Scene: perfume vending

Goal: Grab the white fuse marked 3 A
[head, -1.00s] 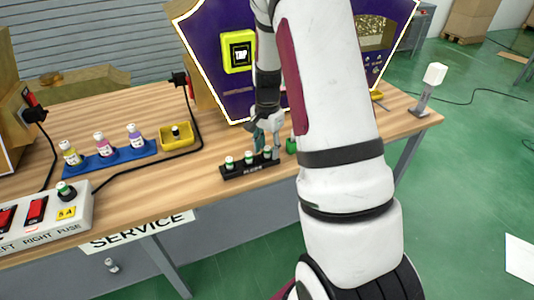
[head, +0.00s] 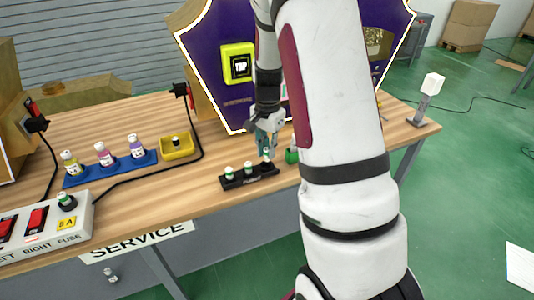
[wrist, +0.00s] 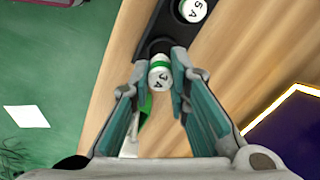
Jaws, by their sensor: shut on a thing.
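The white fuse marked 3 A (wrist: 160,77), with a green band, is between my fingertips in the wrist view. My gripper (wrist: 157,70) is shut on it. In the head view my gripper (head: 267,142) points down over the right end of the black fuse rack (head: 240,183). The held fuse shows only as a small pale and green shape there. In the wrist view an empty dark socket of the rack (wrist: 148,46) lies beside the fuse, which appears raised out of it. A fuse marked 5 A (wrist: 192,10) sits in the rack.
A green object (head: 292,156) stands just right of the rack, partly hidden by my arm. A purple machine (head: 213,65) rises behind. A yellow tray (head: 165,153), a blue bottle rack (head: 88,178) and a fuse panel (head: 75,232) lie left.

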